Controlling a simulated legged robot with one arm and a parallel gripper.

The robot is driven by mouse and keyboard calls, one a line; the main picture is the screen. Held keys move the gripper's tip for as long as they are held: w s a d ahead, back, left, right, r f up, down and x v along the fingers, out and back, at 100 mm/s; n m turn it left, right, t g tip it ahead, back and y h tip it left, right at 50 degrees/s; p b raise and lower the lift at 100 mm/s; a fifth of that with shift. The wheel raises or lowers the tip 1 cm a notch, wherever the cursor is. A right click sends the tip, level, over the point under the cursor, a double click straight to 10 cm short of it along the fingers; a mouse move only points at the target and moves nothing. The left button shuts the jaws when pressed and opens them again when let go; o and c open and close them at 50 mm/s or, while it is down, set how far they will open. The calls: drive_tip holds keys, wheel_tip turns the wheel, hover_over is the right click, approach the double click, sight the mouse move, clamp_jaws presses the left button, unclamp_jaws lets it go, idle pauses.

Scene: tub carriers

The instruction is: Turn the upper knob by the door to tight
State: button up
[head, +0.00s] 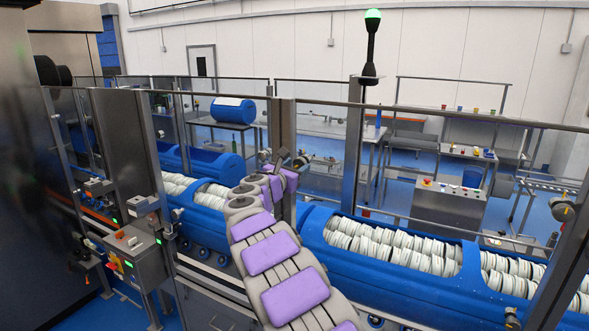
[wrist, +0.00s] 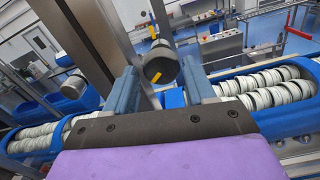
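In the wrist view, a dark round knob (wrist: 160,66) with a yellow mark on its face stands between the tips of my gripper (wrist: 159,76). The two blue-grey fingers are apart, with a gap visible on each side of the knob, so I am not gripping it. The yellow mark slants. In the head view, my purple-padded arm reaches to a metal post, and my gripper (head: 280,160) is small and partly hidden there. A dark knob-like part (head: 302,160) shows just right of the post. I cannot read any tight marking.
Blue tub carriers (head: 390,262) filled with white discs run behind the clear-panelled guard frame. A metal control box (head: 135,250) stands at the left. Other knobs (head: 562,208) sit on the right post. A metal post (wrist: 103,40) rises close to my gripper's left.

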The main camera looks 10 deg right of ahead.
drive_tip(key=c, duration=0.7)
drive_tip(key=shift+c, duration=0.2)
